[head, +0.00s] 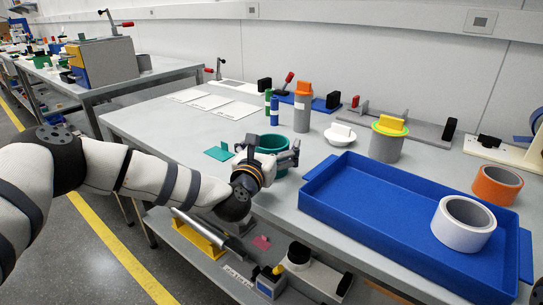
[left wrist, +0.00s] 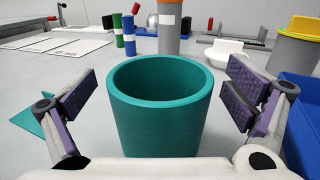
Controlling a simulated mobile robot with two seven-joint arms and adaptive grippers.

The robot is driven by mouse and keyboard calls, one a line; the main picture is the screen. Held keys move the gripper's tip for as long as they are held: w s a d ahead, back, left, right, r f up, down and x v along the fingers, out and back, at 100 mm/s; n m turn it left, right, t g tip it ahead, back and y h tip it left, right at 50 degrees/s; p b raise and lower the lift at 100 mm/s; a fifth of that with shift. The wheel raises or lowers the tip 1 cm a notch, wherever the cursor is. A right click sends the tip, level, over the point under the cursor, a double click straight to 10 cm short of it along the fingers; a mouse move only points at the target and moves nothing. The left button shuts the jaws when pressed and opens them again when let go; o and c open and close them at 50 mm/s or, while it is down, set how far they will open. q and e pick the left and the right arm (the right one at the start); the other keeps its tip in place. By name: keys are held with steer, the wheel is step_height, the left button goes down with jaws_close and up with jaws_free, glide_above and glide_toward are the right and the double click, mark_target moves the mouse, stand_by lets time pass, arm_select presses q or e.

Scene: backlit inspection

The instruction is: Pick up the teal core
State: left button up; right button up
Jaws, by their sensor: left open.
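The teal core (head: 271,143) is a hollow cylinder standing upright on the grey workbench, left of the blue tray. In the head view my left gripper (head: 271,153) is in front of it and hides part of it. In the left wrist view the teal core (left wrist: 160,125) stands between the two fingers of my left gripper (left wrist: 160,105). The fingers are spread wide, with a gap visible on both sides of the core. The core's opening faces up and looks empty.
A blue tray (head: 322,196) lies close on the right, with a white roll (head: 463,224) in it and an orange roll (head: 497,184) at its far edge. Behind stand a grey cylinder (head: 302,112), blue-green small cylinders and a white bowl (head: 340,136). A flat teal piece (head: 219,153) lies left.

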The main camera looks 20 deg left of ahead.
arm_select(q)
steer(key=shift+w+f, duration=0.15)
steer(key=shift+w, duration=0.15)
steer(key=c, duration=1.3)
steer(key=shift+c, duration=0.2)
